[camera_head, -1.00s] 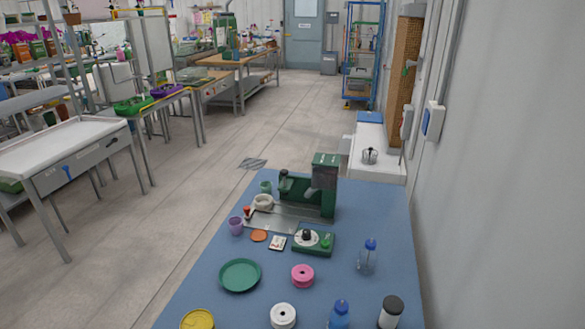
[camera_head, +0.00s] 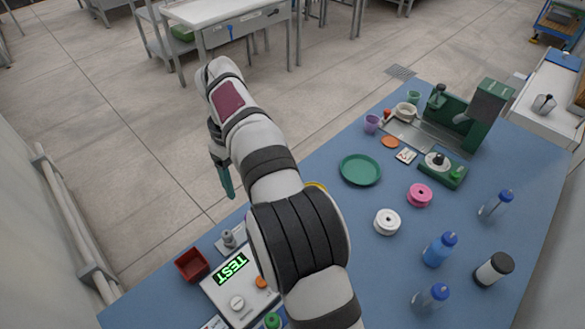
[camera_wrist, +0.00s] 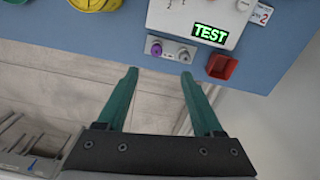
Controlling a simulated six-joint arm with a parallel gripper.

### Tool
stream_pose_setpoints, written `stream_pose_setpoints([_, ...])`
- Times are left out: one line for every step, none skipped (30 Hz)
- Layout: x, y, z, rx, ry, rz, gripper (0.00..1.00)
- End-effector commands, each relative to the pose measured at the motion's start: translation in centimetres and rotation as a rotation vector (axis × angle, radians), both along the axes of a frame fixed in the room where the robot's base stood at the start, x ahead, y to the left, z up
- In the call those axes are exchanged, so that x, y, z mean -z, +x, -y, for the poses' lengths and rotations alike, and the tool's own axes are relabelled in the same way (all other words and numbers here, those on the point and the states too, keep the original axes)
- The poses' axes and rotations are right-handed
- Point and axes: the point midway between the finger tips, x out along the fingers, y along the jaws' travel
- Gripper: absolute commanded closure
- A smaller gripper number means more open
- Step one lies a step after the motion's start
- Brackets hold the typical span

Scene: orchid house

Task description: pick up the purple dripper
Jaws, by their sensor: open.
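A small round purple piece (camera_wrist: 156,48), which looks like the purple dripper, sits on a grey fitting beside the white tester (camera_wrist: 198,18) in the wrist view. A second, grey knob-like piece (camera_wrist: 184,56) stands to its right. In the head view the grey fitting (camera_head: 229,238) shows at the tester's far edge, but I cannot make out the purple there. My gripper (camera_wrist: 160,73) is open and empty, its two teal fingers apart and pointing toward the table edge and the fitting. In the head view my gripper (camera_head: 222,177) shows beyond the table edge, partly hidden by my arm.
A red bin (camera_head: 191,264) stands next to the tester. A purple cup (camera_head: 371,123), a green plate (camera_head: 360,170), spools and bottles are spread over the blue table (camera_head: 335,240). A green machine (camera_head: 478,118) stands at the far end.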

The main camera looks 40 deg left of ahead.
Motion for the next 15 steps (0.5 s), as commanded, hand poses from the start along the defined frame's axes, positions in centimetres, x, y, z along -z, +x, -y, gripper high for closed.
stream_pose_setpoints([0.9, -0.3, -0.3, -0.014, -0.003, 0.000, 0.32])
stream_pose_setpoints([1.6, -0.3, -0.3, -0.017, -0.004, 0.000, 0.32])
stream_pose_setpoints([2.7, -0.3, -0.2, -0.016, -0.004, -0.001, 0.32])
stream_pose_setpoints([3.6, -0.2, -0.2, -0.014, -0.004, -0.001, 0.32])
stream_pose_setpoints([4.5, -0.2, -0.2, -0.014, -0.005, -0.002, 0.32])
stream_pose_setpoints([5.7, -0.2, -0.2, -0.013, -0.004, -0.001, 0.32])
stream_pose_setpoints([6.6, -0.2, -0.2, -0.013, -0.004, -0.001, 0.32])
stream_pose_setpoints([7.3, -0.1, -0.2, -0.013, -0.003, -0.001, 0.32])
stream_pose_setpoints([8.3, -0.1, -0.2, -0.011, -0.003, -0.002, 0.32])
stream_pose_setpoints([8.9, -0.1, -0.3, -0.011, -0.002, -0.001, 0.32])
stream_pose_setpoints([9.3, -0.1, -0.3, -0.011, -0.001, -0.001, 0.32])
stream_pose_setpoints([9.9, -0.1, -0.3, -0.011, -0.001, 0.000, 0.32])
stream_pose_setpoints([10.2, 0.0, -0.3, -0.010, 0.000, 0.000, 0.32])
stream_pose_setpoints([10.5, 0.0, -0.3, -0.010, 0.000, 0.000, 0.32])
stream_pose_setpoints([11.1, 0.1, -0.5, -0.010, 0.000, 0.000, 0.32])
